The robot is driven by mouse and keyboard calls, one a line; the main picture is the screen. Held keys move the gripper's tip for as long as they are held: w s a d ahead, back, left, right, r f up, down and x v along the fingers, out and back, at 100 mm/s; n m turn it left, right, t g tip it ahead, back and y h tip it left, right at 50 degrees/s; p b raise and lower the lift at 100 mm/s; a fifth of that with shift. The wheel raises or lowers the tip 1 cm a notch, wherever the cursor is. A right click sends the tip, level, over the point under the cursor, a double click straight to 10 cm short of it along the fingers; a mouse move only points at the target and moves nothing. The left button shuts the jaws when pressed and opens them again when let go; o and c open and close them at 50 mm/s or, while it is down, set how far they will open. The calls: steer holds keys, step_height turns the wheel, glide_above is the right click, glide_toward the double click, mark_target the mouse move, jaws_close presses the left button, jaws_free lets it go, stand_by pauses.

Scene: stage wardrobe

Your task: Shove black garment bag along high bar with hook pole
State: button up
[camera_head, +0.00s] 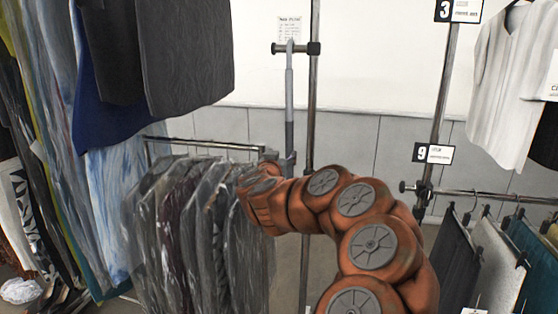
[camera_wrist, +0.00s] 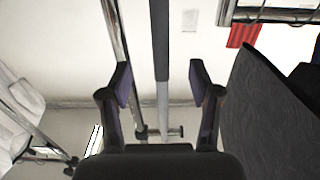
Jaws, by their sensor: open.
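The hook pole (camera_head: 289,95) is a thin grey pole standing upright in front of the wall, its top beside a short dark-ended crossbar on a metal post. In the wrist view the pole (camera_wrist: 161,95) runs between the two fingers, with a dark sleeve along part of it. My gripper (camera_head: 287,162) is at the pole's lower visible part; the wrist view shows its fingers (camera_wrist: 160,80) apart, with gaps on both sides of the pole. A dark garment bag (camera_head: 185,55) hangs high at upper left, beside another dark one (camera_head: 113,55). The high bar is out of view.
A low rail (camera_head: 205,144) holds several plastic-covered garments (camera_head: 180,225) left of my arm. A metal post (camera_head: 312,110) stands just right of the pole. Another rack with hanging clothes (camera_head: 480,255) is at right. Signs (camera_head: 434,153) mark the posts.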

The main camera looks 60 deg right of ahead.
mark_target(289, 144)
steer(key=x, duration=0.5)
steer(key=shift+p+x, duration=0.65)
steer(key=shift+x, duration=2)
steer(key=shift+w+d, duration=0.25)
steer(key=shift+d, duration=0.2)
jaws_close()
steer(key=shift+r+p, duration=0.15)
steer(key=shift+p, duration=0.15)
